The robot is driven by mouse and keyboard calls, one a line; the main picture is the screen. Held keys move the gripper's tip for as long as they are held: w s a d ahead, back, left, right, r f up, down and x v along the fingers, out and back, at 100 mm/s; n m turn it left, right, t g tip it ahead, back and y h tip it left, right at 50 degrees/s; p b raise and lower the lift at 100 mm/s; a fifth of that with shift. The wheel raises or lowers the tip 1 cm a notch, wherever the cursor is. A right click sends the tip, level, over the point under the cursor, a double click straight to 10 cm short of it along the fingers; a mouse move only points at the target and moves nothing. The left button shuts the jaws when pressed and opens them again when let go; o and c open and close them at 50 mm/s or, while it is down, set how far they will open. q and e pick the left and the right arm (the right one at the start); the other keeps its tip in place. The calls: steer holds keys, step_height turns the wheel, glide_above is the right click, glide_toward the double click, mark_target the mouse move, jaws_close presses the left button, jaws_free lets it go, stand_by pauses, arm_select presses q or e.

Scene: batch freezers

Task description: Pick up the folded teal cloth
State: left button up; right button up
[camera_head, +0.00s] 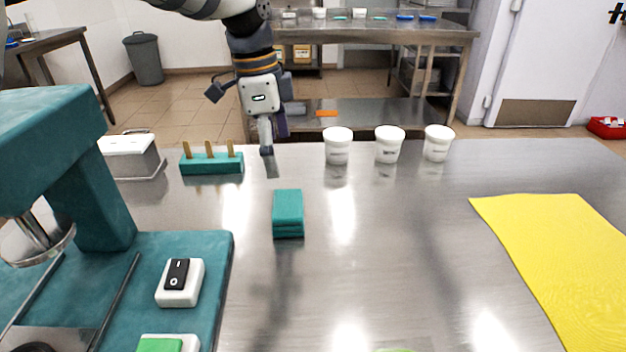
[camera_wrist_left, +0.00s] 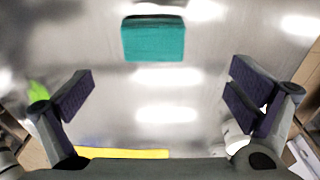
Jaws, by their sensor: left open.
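The folded teal cloth (camera_head: 288,213) lies as a small thick block on the steel table, left of the middle in the head view. In the left wrist view the cloth (camera_wrist_left: 153,40) is at the top centre, beyond the fingertips. My left gripper (camera_head: 268,148) is above the table's far edge, behind the cloth and apart from it. In the left wrist view my left gripper (camera_wrist_left: 160,88) has its two fingers wide apart, with nothing between them. My right gripper is not in view.
A teal machine (camera_head: 110,235) stands at the left. A teal stand with wooden sticks (camera_head: 212,164) is behind the cloth to the left. White cups (camera_head: 388,145) stand at the back. A yellow cloth (camera_head: 570,260) lies at the right. The middle table is clear.

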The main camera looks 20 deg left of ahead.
mark_target(287, 204)
arm_select(q)
steer(key=f, duration=0.3)
steer(key=d+f, duration=0.1)
steer(key=f, duration=0.3)
steer(key=d+f, duration=0.1)
steer(key=f, duration=0.2)
steer(key=shift+s+f, duration=0.35)
steer(key=shift+f, duration=0.05)
steer(key=shift+w+f, duration=0.1)
steer(key=shift+f, duration=0.3)
steer(key=c, duration=1.1)
